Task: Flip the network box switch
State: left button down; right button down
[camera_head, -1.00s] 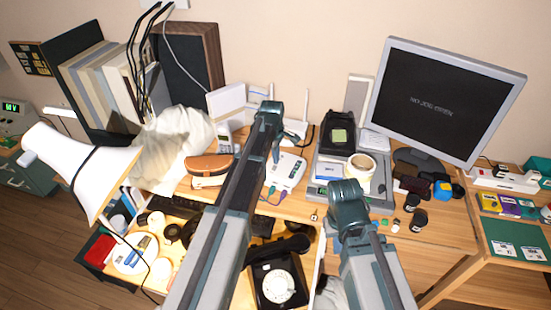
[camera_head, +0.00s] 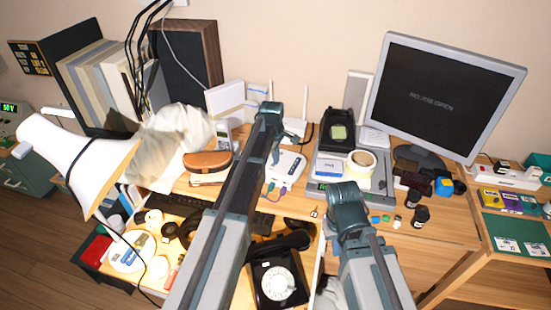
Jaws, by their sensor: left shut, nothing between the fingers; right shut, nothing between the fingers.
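A white box with purple and green plugs at its front (camera_head: 287,168), which looks like the network box, sits on the desk just right of my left arm. Its switch is too small to make out. My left arm reaches up across the desk beside the box, its top joint beyond the box. My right arm ends in a teal joint at the desk's front edge, right of and nearer than the box. The fingers of both grippers are hidden, and I see no contact with the box.
A white router with antennas (camera_head: 294,126) stands behind the box. A grey scale-like device with a tape roll (camera_head: 358,161) is to the right. A monitor (camera_head: 442,100) stands at the back right. A black dial phone (camera_head: 278,283) lies below the desk edge. A lamp (camera_head: 75,165) is at left.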

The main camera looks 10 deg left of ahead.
pick_arm(q)
jog(key=shift+d+f, duration=0.2)
pick_arm(e)
jog(key=shift+f, duration=0.25)
